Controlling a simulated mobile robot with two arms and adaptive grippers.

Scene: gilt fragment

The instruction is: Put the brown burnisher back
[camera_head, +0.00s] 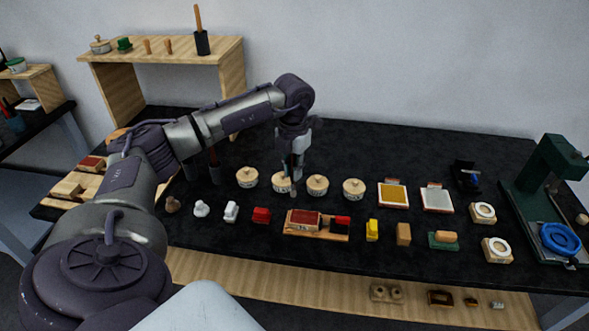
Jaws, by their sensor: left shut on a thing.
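My left gripper (293,164) points down over the middle of the black table (420,150). It is shut on a slim, upright tool, which looks like the brown burnisher (293,188). The fingers hide most of it, and only a small lower part shows. It hangs in front of the round wooden-lidded jars and behind a wooden tray (325,236) with red blocks. I cannot tell whether its tip touches anything. My right gripper is not in view.
Several lidded jars (353,189) stand in a row close by. A front row holds small coloured pieces, such as a yellow one (372,230). A dark green press (545,190) stands at right. A wooden shelf (170,55) is at back left.

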